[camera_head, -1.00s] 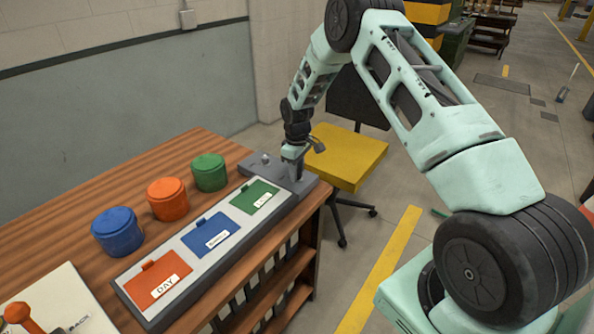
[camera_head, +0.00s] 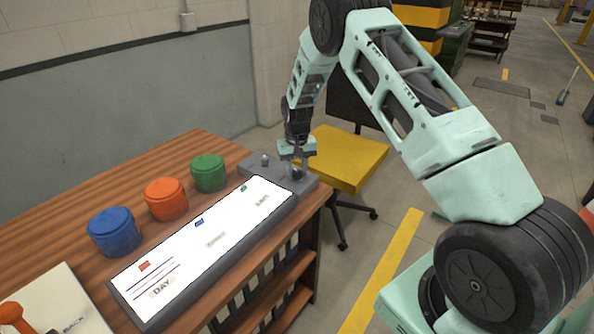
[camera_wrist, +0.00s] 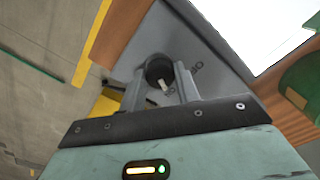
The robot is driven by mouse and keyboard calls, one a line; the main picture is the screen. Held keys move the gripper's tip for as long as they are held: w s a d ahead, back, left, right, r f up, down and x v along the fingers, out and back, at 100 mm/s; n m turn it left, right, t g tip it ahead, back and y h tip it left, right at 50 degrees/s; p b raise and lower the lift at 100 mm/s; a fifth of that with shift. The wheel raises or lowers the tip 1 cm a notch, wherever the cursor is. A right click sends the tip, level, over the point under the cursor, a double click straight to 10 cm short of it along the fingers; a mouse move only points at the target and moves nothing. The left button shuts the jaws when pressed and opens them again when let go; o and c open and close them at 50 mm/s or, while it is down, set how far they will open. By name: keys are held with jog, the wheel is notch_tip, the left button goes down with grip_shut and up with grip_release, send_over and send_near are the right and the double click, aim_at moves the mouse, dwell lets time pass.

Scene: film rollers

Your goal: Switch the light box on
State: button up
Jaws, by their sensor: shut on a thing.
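The light box (camera_head: 224,231) lies along the front edge of the wooden table. Its panel glows bright white, with small red, blue and green tabs and printed labels, one reading DAY. A grey control plate (camera_head: 257,165) adjoins its far end. My gripper (camera_head: 296,171) points down at this plate. In the wrist view, my gripper (camera_wrist: 161,86) has its fingers on either side of a round dark knob (camera_wrist: 159,68) with a pale pointer mark, and is shut on it. Lettering beside the knob is partly hidden and hard to read.
Blue (camera_head: 114,233), orange (camera_head: 166,199) and green (camera_head: 208,173) lidded canisters stand in a row behind the light box. A white board (camera_head: 42,300) with an orange handle is at the near left. A yellow chair (camera_head: 347,158) stands past the table's end.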

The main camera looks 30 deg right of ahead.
aim_at(297, 172)
jog(key=shift+m, duration=0.5)
jog(key=o, duration=1)
notch_tip(297, 172, up, 18)
jog(key=shift+f+b, duration=0.25)
jog(key=shift+b, duration=0.7)
